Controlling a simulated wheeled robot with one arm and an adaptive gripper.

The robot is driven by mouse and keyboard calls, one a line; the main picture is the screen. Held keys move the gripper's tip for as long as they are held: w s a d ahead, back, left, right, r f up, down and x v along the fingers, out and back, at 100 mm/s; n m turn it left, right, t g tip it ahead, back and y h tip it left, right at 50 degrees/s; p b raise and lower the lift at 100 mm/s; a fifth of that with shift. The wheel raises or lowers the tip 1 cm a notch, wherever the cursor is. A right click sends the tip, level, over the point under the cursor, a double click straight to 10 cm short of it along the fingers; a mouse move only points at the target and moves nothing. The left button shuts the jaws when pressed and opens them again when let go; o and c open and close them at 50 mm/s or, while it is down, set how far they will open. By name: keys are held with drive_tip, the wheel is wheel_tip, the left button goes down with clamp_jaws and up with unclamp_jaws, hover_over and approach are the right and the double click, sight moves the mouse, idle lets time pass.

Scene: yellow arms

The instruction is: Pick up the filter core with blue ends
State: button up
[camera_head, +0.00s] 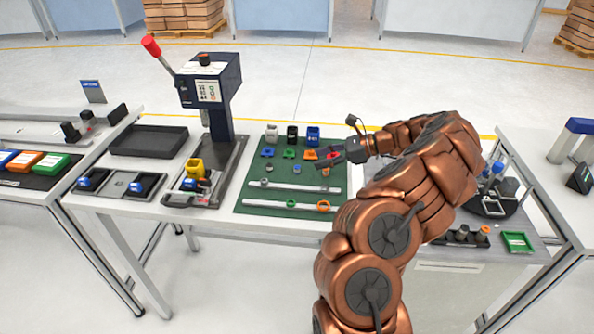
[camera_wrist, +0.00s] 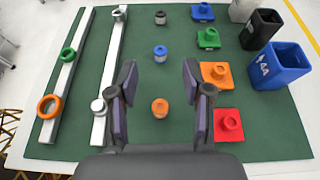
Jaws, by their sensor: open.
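The filter core with blue ends (camera_wrist: 160,54) stands on the green mat (camera_wrist: 145,38) in the wrist view, the middle one of a row of three. In the head view it is small on the mat (camera_head: 297,169). A dark-ended core (camera_wrist: 160,18) stands beyond it and an orange-ended core (camera_wrist: 159,108) stands nearer. My gripper (camera_wrist: 160,78) is open and empty, above the mat. In the wrist view its fingers frame the line of cores, with the blue-ended core just beyond the fingertips. In the head view my gripper (camera_head: 327,161) is over the mat's right part.
Coloured square holders, including a red one (camera_wrist: 228,125), line the right of the cores in the wrist view. A blue bin (camera_wrist: 283,68) and a black bin (camera_wrist: 261,30) stand farther right. Two white rails lie left, with a green ring (camera_wrist: 68,54) and an orange ring (camera_wrist: 49,106).

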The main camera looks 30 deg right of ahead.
sight(301, 172)
drive_tip(key=shift+d+f, duration=0.2)
drive_tip(key=shift+d, duration=0.05)
drive_tip(key=shift+w+a+f, duration=0.15)
drive_tip(key=shift+a, duration=0.05)
drive_tip(key=shift+x, duration=0.85)
drive_tip(key=shift+f+p+x, duration=0.25)
drive_tip(key=shift+p+x, duration=0.75)
drive_tip(key=shift+x, duration=1.65)
drive_tip(key=c, duration=0.8)
